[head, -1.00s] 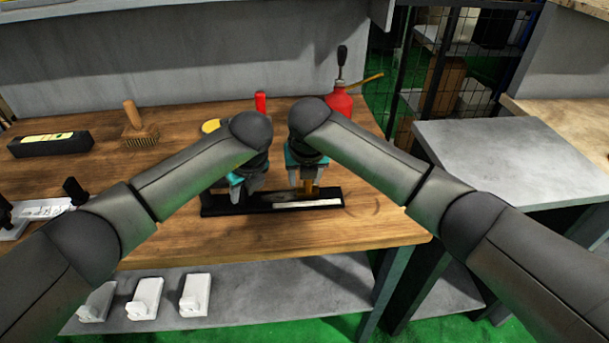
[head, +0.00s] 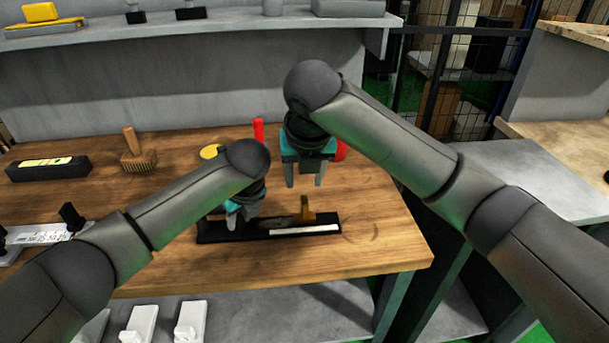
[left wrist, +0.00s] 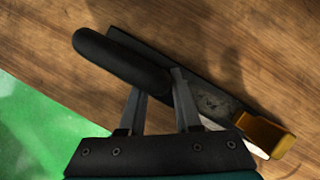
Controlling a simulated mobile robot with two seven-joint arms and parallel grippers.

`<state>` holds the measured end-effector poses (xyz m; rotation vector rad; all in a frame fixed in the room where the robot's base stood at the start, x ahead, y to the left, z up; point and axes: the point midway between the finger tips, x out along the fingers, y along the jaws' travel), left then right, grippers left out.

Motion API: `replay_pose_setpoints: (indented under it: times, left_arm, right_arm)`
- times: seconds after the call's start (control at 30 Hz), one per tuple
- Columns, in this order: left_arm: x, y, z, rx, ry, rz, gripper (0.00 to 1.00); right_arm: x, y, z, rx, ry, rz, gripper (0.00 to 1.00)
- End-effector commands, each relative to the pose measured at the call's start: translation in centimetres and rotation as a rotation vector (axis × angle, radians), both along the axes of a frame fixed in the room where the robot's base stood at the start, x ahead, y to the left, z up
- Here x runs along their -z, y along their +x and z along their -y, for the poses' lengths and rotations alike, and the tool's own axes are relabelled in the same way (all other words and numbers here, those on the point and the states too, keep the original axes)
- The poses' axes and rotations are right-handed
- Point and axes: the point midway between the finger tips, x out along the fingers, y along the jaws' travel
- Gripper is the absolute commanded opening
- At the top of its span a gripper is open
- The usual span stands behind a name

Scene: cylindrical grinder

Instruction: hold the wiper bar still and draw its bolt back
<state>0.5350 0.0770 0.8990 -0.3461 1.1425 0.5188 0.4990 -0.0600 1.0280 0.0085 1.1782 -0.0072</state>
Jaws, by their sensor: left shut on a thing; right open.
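The wiper bar (head: 215,232) is a long black bar with a pale strip, lying on the wooden bench. A brass-coloured bolt (head: 305,214) stands up from it right of its middle. In the left wrist view the bolt (left wrist: 264,134) is at the bar's right end, and the bar's black rounded grip (left wrist: 120,58) shows at upper left. My left gripper (head: 236,217) is shut on the wiper bar's black grip; its fingers (left wrist: 158,100) show either side of it in the left wrist view. My right gripper (head: 304,182) is open and empty, above and behind the bolt, apart from it.
A wooden brush (head: 137,158) and a black box (head: 48,168) stand at the back left. A yellow disc (head: 210,152) and a red object (head: 258,132) are behind my arms. White fixtures lie at the left edge. The bench is clear right of the bar.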

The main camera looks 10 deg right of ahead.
Motion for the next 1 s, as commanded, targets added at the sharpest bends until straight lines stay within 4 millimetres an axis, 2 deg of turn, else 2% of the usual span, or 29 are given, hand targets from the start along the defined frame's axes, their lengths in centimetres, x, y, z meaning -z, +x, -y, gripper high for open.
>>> replay_pose_setpoints:
  times: [0.27,0.3,0.6,0.87,1.0]
  left_arm:
    - [-0.1,0.1,0.0,-0.001,-0.001,0.002,0.0]
    - [-0.1,0.1,0.0,-0.001,-0.001,0.002,0.35]
    - [0.0,0.0,0.0,-0.001,0.0,0.001,0.67]
    - [-0.2,0.0,0.0,0.0,0.0,0.001,0.67]
    - [-1.3,-0.4,0.3,0.002,-0.001,0.002,0.67]
  right_arm:
    - [0.0,0.0,0.0,0.0,0.0,0.0,0.5]
    - [0.0,0.0,0.0,0.0,0.0,0.0,0.5]
    - [0.0,0.0,0.0,0.0,0.0,0.0,0.5]
    - [0.0,0.0,0.0,0.0,0.0,0.0,0.5]
    - [0.0,0.0,0.0,0.0,0.0,0.0,0.5]
